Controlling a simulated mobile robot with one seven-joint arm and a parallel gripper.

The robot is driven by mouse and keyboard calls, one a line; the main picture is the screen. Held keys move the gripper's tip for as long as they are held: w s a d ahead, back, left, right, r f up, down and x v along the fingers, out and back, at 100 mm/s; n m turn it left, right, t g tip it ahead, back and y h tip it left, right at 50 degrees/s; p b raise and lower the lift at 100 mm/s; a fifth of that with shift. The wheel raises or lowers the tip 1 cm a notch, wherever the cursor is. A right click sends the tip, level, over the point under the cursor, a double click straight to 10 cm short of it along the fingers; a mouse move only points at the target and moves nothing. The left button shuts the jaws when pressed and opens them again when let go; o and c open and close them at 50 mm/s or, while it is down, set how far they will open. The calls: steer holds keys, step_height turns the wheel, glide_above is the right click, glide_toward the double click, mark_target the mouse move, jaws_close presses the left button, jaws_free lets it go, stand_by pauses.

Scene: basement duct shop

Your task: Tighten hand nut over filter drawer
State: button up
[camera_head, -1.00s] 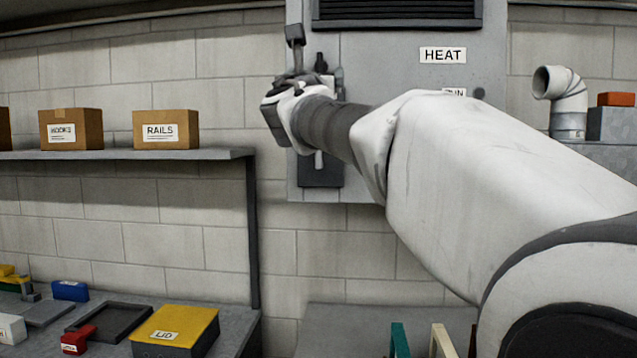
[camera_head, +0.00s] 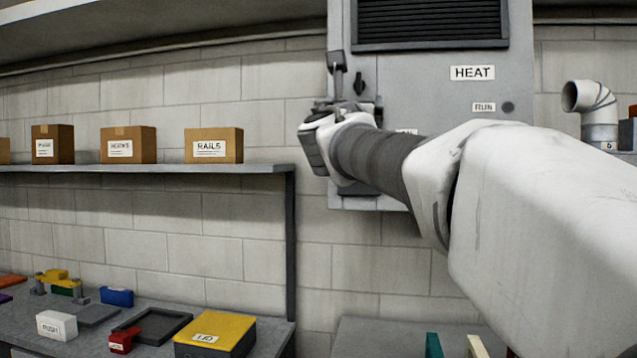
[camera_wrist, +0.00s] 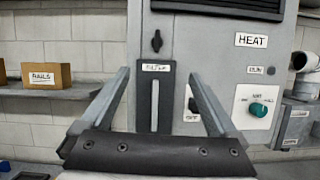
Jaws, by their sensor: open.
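The hand nut is a small black winged knob (camera_wrist: 156,41) on the grey cabinet front, upright in the wrist view. It also shows in the head view (camera_head: 358,83), just right of a raised finger. Below it is the filter drawer, a tall dark narrow panel (camera_wrist: 154,105) with a white label reading like FILTER at its top. My gripper (camera_wrist: 158,75) is open and empty, its fingers spread on either side of the drawer in the picture. The nut appears above and between the fingertips, apart from them. In the head view my arm hides the drawer.
The cabinet (camera_head: 430,70) carries a louvre, HEAT and RUN labels, and a green dial (camera_wrist: 258,109) at right. A shelf with boxes (camera_head: 213,146) is at left, above a bench with a yellow-topped LID box (camera_head: 215,330). A bent pipe (camera_head: 592,105) stands at right.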

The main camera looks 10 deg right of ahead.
steer(key=s+d+f+m+g+h+p, duration=0.1)
steer(key=s+d+f+m+g, duration=0.1)
steer(key=d+f+m, duration=0.3)
steer(key=s+d+f+m+g+h+p, duration=0.1)
steer(key=s+d+f+m+g+h, duration=0.1)
steer(key=d+f+m+g, duration=0.3)
steer(key=shift+s+d+f+m+g, duration=0.3)
steer(key=shift+s+d+f+m, duration=0.4)
steer(key=shift+f+m, duration=0.9)
steer(key=shift+d+r, duration=0.1)
steer(key=shift+r, duration=0.1)
